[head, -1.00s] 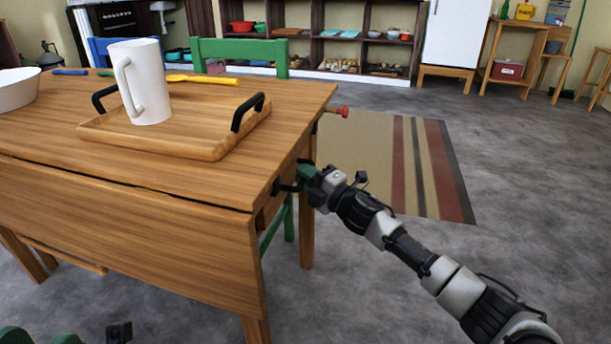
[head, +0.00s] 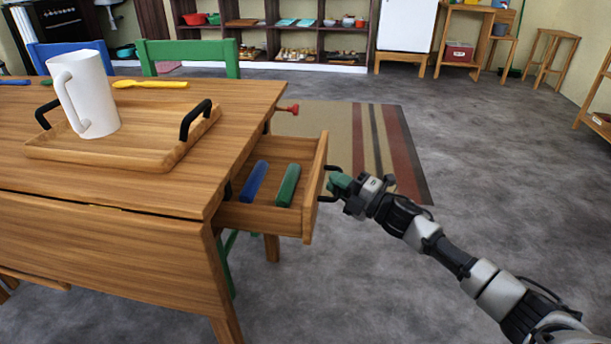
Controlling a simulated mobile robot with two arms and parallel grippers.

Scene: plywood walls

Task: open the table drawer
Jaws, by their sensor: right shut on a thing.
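The wooden table (head: 230,105) fills the left of the head view. Its drawer (head: 259,218) stands pulled out from the table's right end. A blue bar-like item (head: 254,181) and a green one (head: 288,185) lie inside it. The drawer's black handle (head: 329,198) is on its outer front. My right gripper (head: 337,184), with green fingers, is shut on the handle, reaching it from the right. Its fingertips are partly hidden around the handle. My left gripper is not in this view.
On the table a wooden tray (head: 157,155) with black handles holds a white mug (head: 91,95); a yellow spoon (head: 150,84) lies behind. A green chair (head: 190,52) stands at the far side. A red knob (head: 287,109) juts from the table's end. The floor at right is clear.

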